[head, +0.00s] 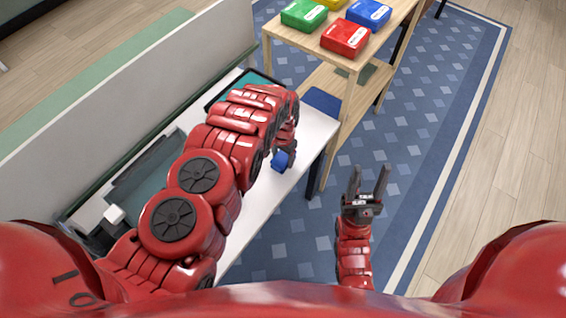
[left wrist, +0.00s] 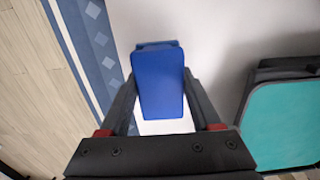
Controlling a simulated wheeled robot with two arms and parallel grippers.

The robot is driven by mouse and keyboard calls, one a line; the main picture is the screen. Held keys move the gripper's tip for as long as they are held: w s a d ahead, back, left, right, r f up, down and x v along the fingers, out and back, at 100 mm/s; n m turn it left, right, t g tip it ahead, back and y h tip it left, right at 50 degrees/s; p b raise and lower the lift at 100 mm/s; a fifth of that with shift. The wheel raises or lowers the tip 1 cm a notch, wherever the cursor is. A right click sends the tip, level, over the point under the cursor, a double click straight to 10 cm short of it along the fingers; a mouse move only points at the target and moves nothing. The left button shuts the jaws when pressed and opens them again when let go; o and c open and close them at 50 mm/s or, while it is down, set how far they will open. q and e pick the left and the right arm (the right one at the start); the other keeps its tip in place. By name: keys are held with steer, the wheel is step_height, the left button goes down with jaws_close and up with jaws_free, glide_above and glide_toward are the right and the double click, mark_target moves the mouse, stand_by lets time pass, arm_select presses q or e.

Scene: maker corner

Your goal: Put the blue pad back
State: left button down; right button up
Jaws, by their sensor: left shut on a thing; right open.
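The blue pad (left wrist: 158,85) is a small blue block held between the two dark fingers of my left gripper (left wrist: 160,100), in the left wrist view. In the head view the blue pad (head: 280,161) shows at the end of my left arm, over the right edge of the white table (head: 310,145); the gripper itself is mostly hidden there by the arm. My right gripper (head: 369,182) is open and empty, over the blue rug. A flat blue area (head: 322,102) shows at the table's far end.
A wooden shelf (head: 355,68) beyond the table carries green (head: 303,15), red (head: 345,37), blue (head: 369,13) and yellow boxes. Dark-rimmed teal trays lie along the table's left side, with a white block (head: 114,215) near. A grey partition (head: 110,95) bounds the left.

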mark_target(283, 164)
arm_select(q)
steer(key=shift+f, duration=0.4)
step_height(283, 164, down, 2)
steer(key=shift+f+p, duration=0.1)
steer(key=shift+p, duration=0.45)
steer(key=shift+s+f, duration=0.1)
steer(key=shift+f, duration=0.1)
steer(key=shift+f, duration=0.15)
steer(key=shift+c, duration=0.5)
jaws_free()
